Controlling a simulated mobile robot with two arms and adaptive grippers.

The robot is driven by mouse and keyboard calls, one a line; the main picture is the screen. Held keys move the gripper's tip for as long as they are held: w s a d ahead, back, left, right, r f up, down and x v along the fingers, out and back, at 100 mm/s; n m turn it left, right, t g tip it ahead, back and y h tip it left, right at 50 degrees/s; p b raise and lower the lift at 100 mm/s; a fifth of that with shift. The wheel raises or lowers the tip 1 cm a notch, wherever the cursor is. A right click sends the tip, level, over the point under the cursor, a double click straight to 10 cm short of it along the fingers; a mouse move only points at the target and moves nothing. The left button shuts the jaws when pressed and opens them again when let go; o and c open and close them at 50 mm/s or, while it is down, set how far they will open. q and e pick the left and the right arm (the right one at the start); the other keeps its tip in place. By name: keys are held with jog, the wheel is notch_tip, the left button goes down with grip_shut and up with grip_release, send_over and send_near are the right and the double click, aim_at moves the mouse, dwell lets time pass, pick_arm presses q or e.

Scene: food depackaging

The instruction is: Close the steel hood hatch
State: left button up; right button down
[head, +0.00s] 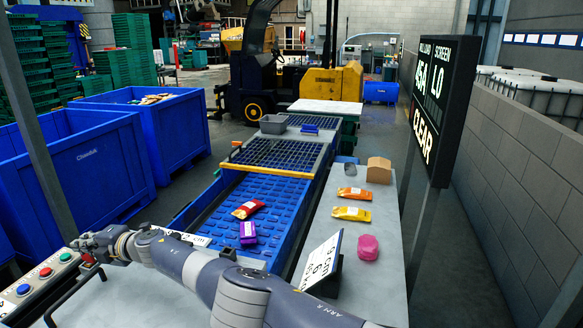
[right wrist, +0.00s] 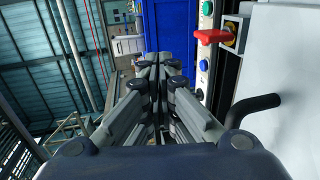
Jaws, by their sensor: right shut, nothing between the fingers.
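A pale steel panel with a black bar handle, which looks like the hood hatch (head: 150,297), fills the lower left of the head view. In the right wrist view the panel (right wrist: 285,75) is at the right, with its bent black handle (right wrist: 252,108) nearest the gripper. I cannot tell how far open it stands. My right gripper (head: 83,243) is shut and empty, beyond the panel and beside the button box. In the right wrist view its closed fingers (right wrist: 158,75) point ahead, left of the handle and apart from it. My left gripper is not in view.
A button box (head: 40,274) with green, red and blue buttons stands close to the right gripper. A red rotary switch (right wrist: 212,36) sits near the panel. Blue bins (head: 75,170) stand to the left. A blue conveyor (head: 270,205) carries several packets.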

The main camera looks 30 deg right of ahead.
jog(key=shift+w+a+f+g+h+b, duration=0.1)
jog(key=shift+w+f+g+h+b, duration=0.1)
jog(key=shift+f, duration=0.55)
jog(key=shift+w+a+f+g+h+b, duration=0.1)
jog(key=shift+f+g+b, duration=0.1)
jog(key=shift+f, duration=0.5)
jog(key=shift+s, duration=0.1)
jog(key=shift+s+d, duration=0.1)
jog(key=shift+d, duration=0.15)
